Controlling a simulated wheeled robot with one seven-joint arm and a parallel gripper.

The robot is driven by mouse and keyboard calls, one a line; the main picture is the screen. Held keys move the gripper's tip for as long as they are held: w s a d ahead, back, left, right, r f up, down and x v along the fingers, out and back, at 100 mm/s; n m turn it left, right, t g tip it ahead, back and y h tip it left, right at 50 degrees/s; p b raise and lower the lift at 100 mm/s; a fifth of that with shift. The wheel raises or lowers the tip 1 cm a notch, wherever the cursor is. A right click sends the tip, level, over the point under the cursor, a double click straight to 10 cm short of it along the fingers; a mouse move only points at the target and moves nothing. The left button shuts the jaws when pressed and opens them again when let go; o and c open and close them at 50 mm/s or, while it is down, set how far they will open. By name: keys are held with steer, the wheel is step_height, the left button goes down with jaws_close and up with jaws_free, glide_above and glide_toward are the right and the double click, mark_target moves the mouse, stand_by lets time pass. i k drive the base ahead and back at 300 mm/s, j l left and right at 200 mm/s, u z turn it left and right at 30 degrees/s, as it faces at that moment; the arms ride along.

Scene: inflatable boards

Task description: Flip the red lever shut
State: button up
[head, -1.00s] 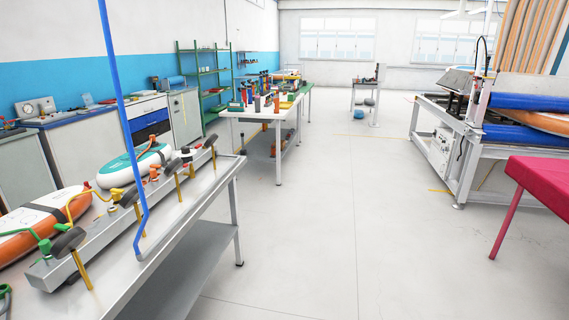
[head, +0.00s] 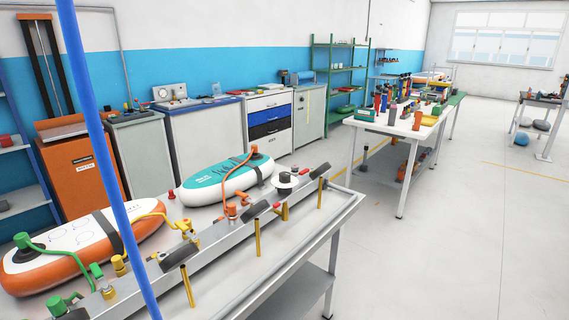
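A long grey metal rail (head: 215,243) with several valve fittings runs along the bench. An orange-red valve fitting (head: 232,209) stands near its middle, with an orange-red hose (head: 243,180) running to the teal and white board (head: 222,182). A dark paddle-like handle (head: 257,209) sits just to its right. I cannot make out a separate red lever or tell whether one is open or shut. A yellow fitting (head: 187,228) and a green fitting (head: 62,303) stand further left on the rail. My gripper is not in view.
An orange and white board (head: 80,245) lies behind the rail at left. A tall blue pole (head: 95,130) crosses the view in front of the bench (head: 328,232). A white table (head: 385,127) with bottles stands farther back. The floor (head: 440,255) at right is clear.

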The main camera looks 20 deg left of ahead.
mark_target(303, 172)
steer(key=i+l+u, duration=0.3)
steer(key=i+u, duration=0.15)
steer(key=i+l+u, duration=0.4)
steer(key=i+l, duration=0.05)
steer(key=i, duration=0.1)
